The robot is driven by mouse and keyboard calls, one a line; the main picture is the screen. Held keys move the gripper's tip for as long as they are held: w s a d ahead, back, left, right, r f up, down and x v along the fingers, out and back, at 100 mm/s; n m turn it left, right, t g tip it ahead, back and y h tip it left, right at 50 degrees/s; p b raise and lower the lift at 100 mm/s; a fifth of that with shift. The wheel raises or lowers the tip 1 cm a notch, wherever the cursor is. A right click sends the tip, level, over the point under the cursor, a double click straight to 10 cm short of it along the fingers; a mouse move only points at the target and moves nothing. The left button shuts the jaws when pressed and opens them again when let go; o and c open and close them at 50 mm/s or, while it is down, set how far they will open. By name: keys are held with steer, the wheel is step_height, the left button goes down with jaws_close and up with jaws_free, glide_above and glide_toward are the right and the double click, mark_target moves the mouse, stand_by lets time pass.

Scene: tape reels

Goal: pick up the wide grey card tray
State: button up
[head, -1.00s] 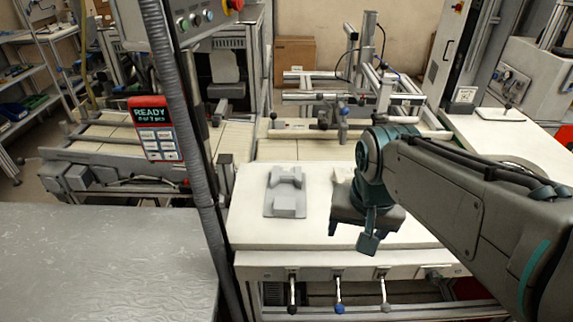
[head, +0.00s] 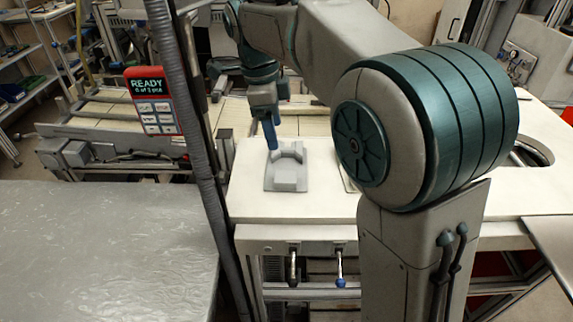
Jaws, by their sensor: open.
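I cannot tell whether this is the wide grey card tray; nothing else in view is clearly that tray. My gripper (head: 270,138) points down at the back of the grey piece, its visible blue-green finger overlapping the cradle's back edge in the picture. I cannot tell whether it touches. The gripper is open and nothing shows in it. The other finger is not clearly seen.
My arm hides much of the table's middle and right. A thin-edged flat item (head: 348,184) shows partly beside my arm. A dark post (head: 187,120) with a red READY panel (head: 147,86) stands left of the table. A bare grey bench (head: 100,250) fills the lower left.

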glide_above(285, 176)
steer(key=a, duration=0.1)
steer(key=f, duration=0.8)
steer(key=shift+w+a, duration=0.1)
steer(key=shift+w, duration=0.1)
steer(key=shift+s+d+f, duration=0.1)
steer(key=shift+d+f, duration=0.1)
steer(key=shift+f, duration=0.7)
steer(key=shift+s+d+f, duration=0.1)
steer(key=shift+d+f, duration=0.05)
steer(key=shift+f, duration=0.75)
steer(key=shift+d+f, duration=0.2)
steer(key=shift+f, duration=0.7)
steer(key=shift+c, duration=0.4)
steer(key=c, duration=1.1)
steer(key=shift+r, duration=0.15)
